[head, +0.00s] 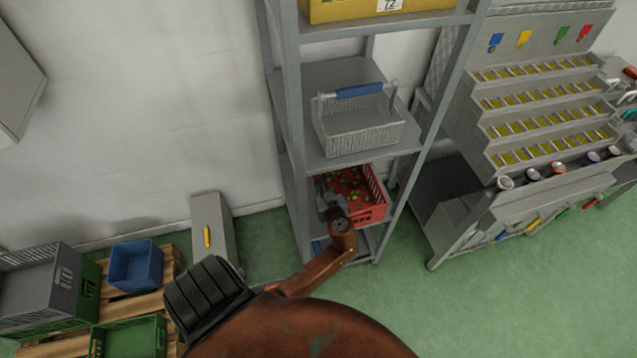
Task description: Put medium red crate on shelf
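The red crate (375,192) sits on a lower level of the grey metal shelf (315,82), under the level that holds a wire basket. A few small greenish and yellowish things lie in the crate. My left arm reaches in from below, and its dark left gripper (328,200) is at the crate's near left side, overlapping it in the view. My wrist hides part of the crate's front. The fingertips are small and dark, so I cannot tell whether they hold the rim. My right gripper is not in view.
A wire basket (358,125) with a blue handle stands one level above, and a yellow crate (350,8) higher still. A sorting rack (545,110) stands right. A pallet with a blue crate (136,264) and green crates is lower left. Green floor (500,290) lies clear right.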

